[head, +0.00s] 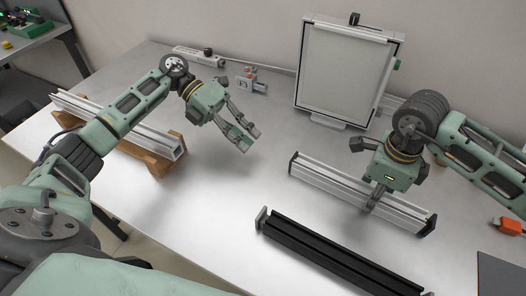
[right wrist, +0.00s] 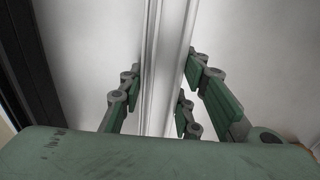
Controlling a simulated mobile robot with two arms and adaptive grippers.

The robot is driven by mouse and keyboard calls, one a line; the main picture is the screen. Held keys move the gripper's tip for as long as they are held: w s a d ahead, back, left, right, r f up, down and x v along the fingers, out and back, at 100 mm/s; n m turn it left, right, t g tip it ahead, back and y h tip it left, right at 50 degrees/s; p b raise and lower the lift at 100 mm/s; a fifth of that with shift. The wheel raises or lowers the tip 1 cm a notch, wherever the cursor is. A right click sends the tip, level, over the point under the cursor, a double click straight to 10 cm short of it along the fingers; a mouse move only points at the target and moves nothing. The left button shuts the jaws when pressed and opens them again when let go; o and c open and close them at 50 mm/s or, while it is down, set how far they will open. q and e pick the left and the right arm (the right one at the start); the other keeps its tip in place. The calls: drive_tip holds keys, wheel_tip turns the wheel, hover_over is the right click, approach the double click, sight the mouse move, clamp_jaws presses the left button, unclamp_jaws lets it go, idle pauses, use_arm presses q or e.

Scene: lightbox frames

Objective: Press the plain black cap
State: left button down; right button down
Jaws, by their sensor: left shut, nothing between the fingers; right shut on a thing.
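A silver slotted rail (head: 335,188) lies on the table at centre right. It has a dark cap (head: 292,163) at its left end and another dark cap (head: 429,227) at its right end; I cannot tell which is the plain one. My right gripper (head: 373,203) is shut on the silver rail from above, near its middle. In the right wrist view the rail (right wrist: 165,60) runs between the fingers (right wrist: 163,98). My left gripper (head: 246,139) is shut and empty above the table, left of the rail and apart from it.
A black rail (head: 325,253) lies in front. Another silver rail (head: 130,130) rests on wooden supports (head: 152,160) at the left. A framed panel (head: 342,70) stands at the back, near a power strip (head: 200,56). An orange-red item (head: 507,226) is at the right. The table (head: 225,200) is clear centre left.

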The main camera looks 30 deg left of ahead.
use_arm(q)
drive_tip(key=shift+v, duration=1.5)
use_arm(e)
drive_tip(key=shift+d, duration=0.1)
drive_tip(key=c, duration=1.2)
unclamp_jaws()
drive_tip(key=shift+r, duration=0.1)
